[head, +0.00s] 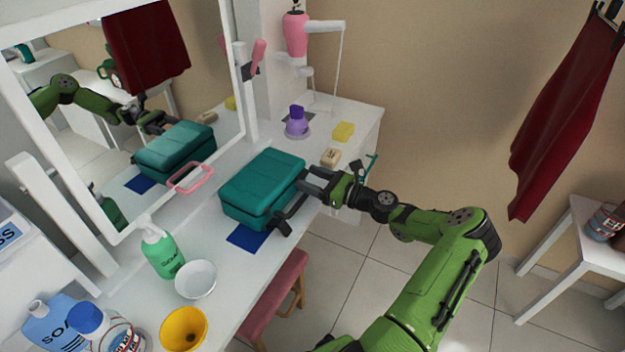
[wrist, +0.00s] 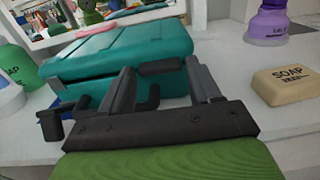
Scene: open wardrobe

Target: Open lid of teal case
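The teal case (head: 262,185) stands on the white dressing table with its lid down. It also shows in the wrist view (wrist: 120,52), where a dark seam runs under the lid at the left. Black handle or latch parts (wrist: 160,67) are on its near side. My gripper (head: 306,183) is at the case's front right side, its fingers pointing at it. In the wrist view my gripper (wrist: 161,72) has its two fingers apart, with a black part of the case between or just beyond their tips. I cannot tell whether they touch it.
A soap bar (wrist: 287,85) and a purple bottle (head: 297,123) stand right of the case. A blue cloth (head: 248,238), green soap bottle (head: 165,253) and white bowl (head: 196,279) are to its left. A mirror (head: 130,110) rises behind. A red stool (head: 272,305) stands below the table's front.

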